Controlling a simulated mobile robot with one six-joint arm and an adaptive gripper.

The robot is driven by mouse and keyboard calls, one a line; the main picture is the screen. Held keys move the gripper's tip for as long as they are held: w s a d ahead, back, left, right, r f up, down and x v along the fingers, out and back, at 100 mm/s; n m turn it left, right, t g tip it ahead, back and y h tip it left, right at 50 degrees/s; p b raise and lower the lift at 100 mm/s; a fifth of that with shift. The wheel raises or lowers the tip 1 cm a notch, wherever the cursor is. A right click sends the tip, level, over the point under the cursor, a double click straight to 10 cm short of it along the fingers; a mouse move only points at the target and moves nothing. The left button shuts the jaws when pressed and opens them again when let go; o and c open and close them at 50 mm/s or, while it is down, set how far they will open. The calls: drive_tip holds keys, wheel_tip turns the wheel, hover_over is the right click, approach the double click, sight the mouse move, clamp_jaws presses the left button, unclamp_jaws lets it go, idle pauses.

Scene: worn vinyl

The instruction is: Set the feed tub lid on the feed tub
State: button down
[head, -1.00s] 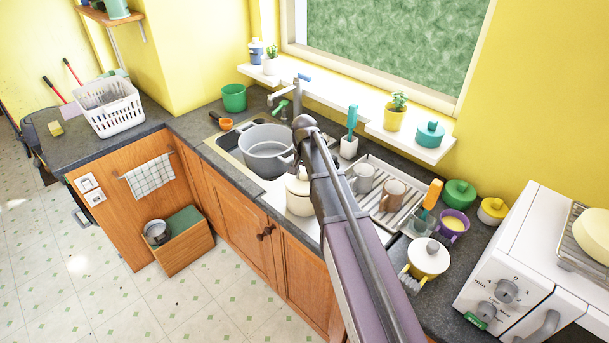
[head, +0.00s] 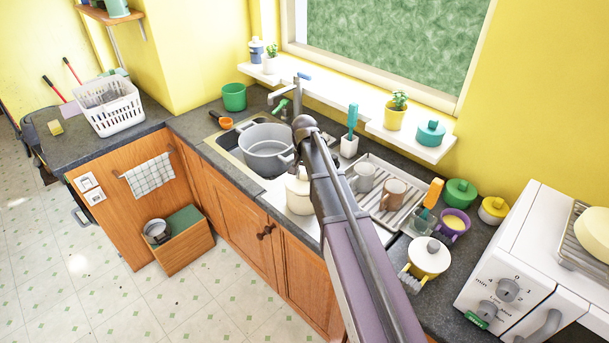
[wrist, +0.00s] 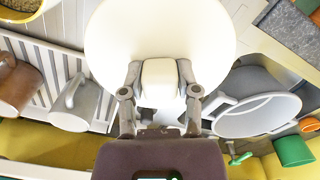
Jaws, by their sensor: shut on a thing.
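The cream, round feed tub lid (wrist: 160,25) fills the top middle of the wrist view. My gripper (wrist: 160,88) is shut on its square, pale knob. In the head view my arm hides most of the gripper. A cream, rounded body (head: 299,197) shows just left of my arm, at the front of the counter beside the sink. It appears to be the feed tub with the lid at its top, partly covered by my arm. I cannot tell whether the lid touches the tub or is slightly above it.
A grey pot (head: 265,148) stands in the sink on the left. A drying rack (head: 376,211) holds a grey mug (head: 364,178) and a brown mug (head: 393,193) on the right. A white-lidded yellow pot (head: 428,258) and a white oven (head: 520,265) stand further right.

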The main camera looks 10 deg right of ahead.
drive_tip(key=shift+f+b, duration=0.4)
idle(0.5)
drive_tip(key=shift+c, duration=1.3)
unclamp_jaws()
drive_tip(key=shift+o, duration=1.3)
drive_tip(key=shift+r, duration=0.25)
drive_tip(key=shift+r+p, duration=3.3)
drive_tip(key=shift+p, duration=0.25)
drive_tip(key=shift+s+f, duration=0.1)
drive_tip(key=shift+s, duration=0.05)
